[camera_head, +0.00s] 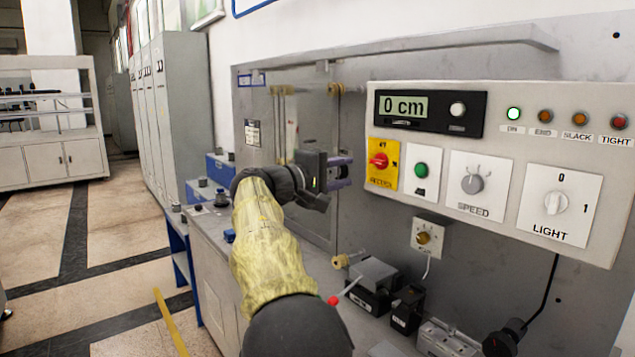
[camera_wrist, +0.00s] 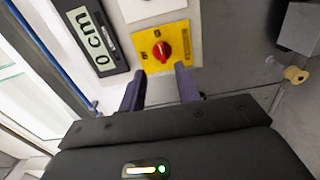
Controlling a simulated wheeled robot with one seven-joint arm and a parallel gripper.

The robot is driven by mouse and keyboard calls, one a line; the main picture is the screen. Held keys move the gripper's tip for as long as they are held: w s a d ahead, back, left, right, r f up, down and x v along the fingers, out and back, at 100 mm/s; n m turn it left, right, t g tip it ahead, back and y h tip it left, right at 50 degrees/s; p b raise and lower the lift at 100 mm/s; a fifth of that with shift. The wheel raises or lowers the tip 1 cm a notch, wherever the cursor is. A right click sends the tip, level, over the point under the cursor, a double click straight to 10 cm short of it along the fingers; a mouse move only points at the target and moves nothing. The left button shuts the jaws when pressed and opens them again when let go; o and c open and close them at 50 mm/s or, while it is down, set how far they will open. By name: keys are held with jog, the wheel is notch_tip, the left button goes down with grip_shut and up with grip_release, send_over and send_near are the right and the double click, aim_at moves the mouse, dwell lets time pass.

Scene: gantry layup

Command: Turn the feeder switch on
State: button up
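A red rotary knob (camera_head: 379,160) sits on a yellow plate at the left of the grey control panel (camera_head: 455,190); the label below it is too small to read surely. In the wrist view the red knob (camera_wrist: 161,50) lies just beyond my fingertips, roughly centred between them. My gripper (camera_head: 346,171) is open and empty, left of the yellow plate in the head view. In the wrist view its two purple fingers (camera_wrist: 160,80) stand apart. I see no contact with the knob. A smaller plate with a brass knob (camera_head: 424,238) hangs below the panel.
The panel also holds a "0 cm" display (camera_head: 404,106), a green button (camera_head: 421,170), a speed dial (camera_head: 473,184) and a light knob (camera_head: 556,203). The green lamp (camera_head: 514,114) is lit. Black boxes (camera_head: 407,308) stand on the bench below. Brass fittings (camera_head: 343,260) stick out from the wall.

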jog(key=v, duration=0.6)
jog(key=shift+a, duration=0.2)
